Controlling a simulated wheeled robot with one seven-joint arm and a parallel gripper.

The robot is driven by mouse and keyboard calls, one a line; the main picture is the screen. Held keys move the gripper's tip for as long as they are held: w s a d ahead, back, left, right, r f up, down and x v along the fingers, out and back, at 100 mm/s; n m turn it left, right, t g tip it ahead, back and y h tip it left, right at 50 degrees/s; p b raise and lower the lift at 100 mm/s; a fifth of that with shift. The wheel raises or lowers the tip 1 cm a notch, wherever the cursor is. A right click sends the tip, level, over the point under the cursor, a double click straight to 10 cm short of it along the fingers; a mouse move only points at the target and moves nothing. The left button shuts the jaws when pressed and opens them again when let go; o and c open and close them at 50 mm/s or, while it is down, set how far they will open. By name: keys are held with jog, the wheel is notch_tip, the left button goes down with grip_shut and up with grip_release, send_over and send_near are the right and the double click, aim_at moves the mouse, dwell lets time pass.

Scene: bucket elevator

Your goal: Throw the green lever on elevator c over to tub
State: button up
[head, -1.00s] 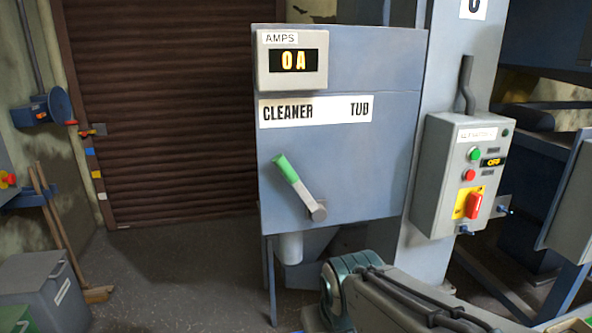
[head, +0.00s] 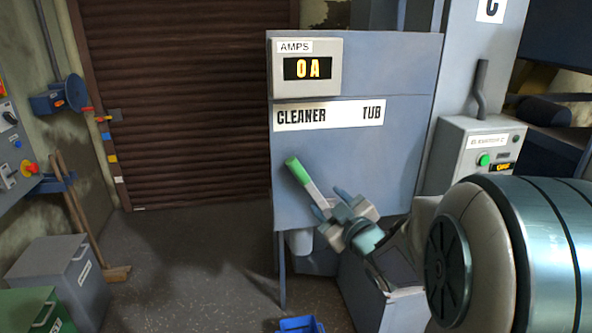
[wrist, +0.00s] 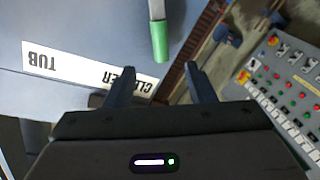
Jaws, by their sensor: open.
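The lever has a green grip (head: 297,170) and a grey shaft. It leans up and left, toward the CLEANER end of the CLEANER/TUB label (head: 330,115) on the blue elevator box (head: 400,150). My gripper (head: 329,202) is open in front of the lever's lower shaft, and it hides the pivot. In the wrist view the green grip (wrist: 159,40) hangs down from the top, just beyond and roughly between my open fingertips (wrist: 158,71). Nothing is held. The label shows upside down there (wrist: 85,66).
The amps display (head: 307,68) reads 0 A. A grey control box (head: 465,155) stands to the right, partly behind my arm. A blue container (head: 300,325) lies on the floor below. Grey (head: 62,275) and green (head: 35,310) bins stand at left. The floor before the shutter is clear.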

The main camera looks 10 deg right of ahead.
aim_at(301, 174)
jog(key=p+x, duration=0.1)
jog(key=x, duration=0.3)
jog(key=p+x, duration=0.1)
jog(key=x, duration=0.4)
jog(key=p+x, duration=0.2)
jog(key=x, duration=0.3)
jog(key=shift+s+a+r, duration=0.1)
jog(key=shift+a+r, duration=0.1)
jog(key=shift+r, duration=0.1)
grip_shut()
